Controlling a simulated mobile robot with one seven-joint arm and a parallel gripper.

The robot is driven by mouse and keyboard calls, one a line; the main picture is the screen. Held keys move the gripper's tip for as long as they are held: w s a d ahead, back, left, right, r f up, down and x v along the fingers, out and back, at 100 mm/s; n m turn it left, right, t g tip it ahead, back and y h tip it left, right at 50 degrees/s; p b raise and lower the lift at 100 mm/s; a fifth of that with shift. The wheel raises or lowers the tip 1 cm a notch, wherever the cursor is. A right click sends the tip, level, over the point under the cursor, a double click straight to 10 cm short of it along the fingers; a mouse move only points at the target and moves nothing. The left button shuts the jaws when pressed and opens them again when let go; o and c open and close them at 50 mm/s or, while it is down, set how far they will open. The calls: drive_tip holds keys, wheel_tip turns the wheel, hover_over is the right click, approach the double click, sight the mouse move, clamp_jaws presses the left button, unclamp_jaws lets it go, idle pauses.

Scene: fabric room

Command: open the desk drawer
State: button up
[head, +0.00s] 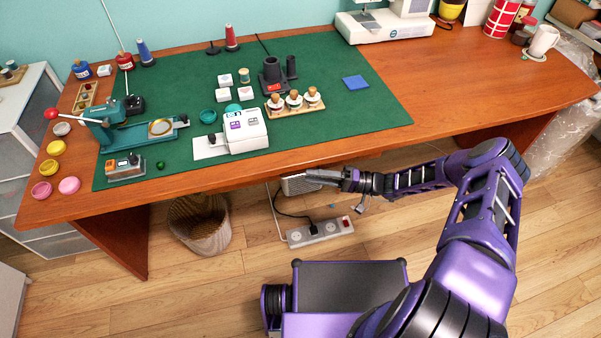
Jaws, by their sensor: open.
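The wooden desk (345,150) stands ahead, with a green mat over much of its top. I cannot make out a drawer front or handle on it; the area under the top's front edge is mostly hidden from this high angle. My gripper (312,176) is just in front of the desk's front edge, near the middle. It points left in the picture, and its fingers look empty and open. Whether it is touching anything is not clear.
Under the desk are a wicker basket (200,222), a power strip (320,232) with a cable, and a pale box (301,184) partly behind my gripper. A drawer cabinet (30,150) stands left. A label machine (240,132) sits near the front edge. The wooden floor in front is open.

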sight(300, 174)
drive_tip(key=shift+w+a+r, duration=0.1)
drive_tip(key=shift+a, duration=1)
drive_tip(key=shift+w+a+r, duration=0.1)
drive_tip(key=shift+a, duration=0.95)
drive_tip(key=shift+c, duration=0.3)
clamp_jaws()
